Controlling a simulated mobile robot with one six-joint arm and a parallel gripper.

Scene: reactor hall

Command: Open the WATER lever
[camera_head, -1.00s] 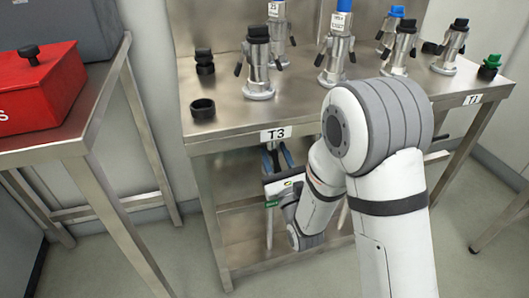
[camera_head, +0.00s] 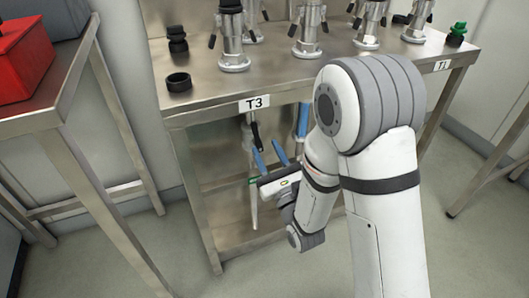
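No lever with a readable WATER label shows in the head view. My gripper (camera_head: 269,153) is in front of the open space under the steel table marked T3 (camera_head: 254,104). Its two blue fingers point up and away and stand apart, with nothing visibly held between them. A black-topped rod with a pale lower part (camera_head: 255,133) hangs or stands just behind the fingers. A blue-handled one (camera_head: 302,121) is to the right of them, partly hidden by my arm. I cannot tell whether the fingers touch either.
Several metal fittings (camera_head: 233,45) stand on the table top, with a black ring (camera_head: 178,82) at its front left corner. A second steel table (camera_head: 45,120) with a red box (camera_head: 28,60) is at left. A gap of bare floor lies between the tables.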

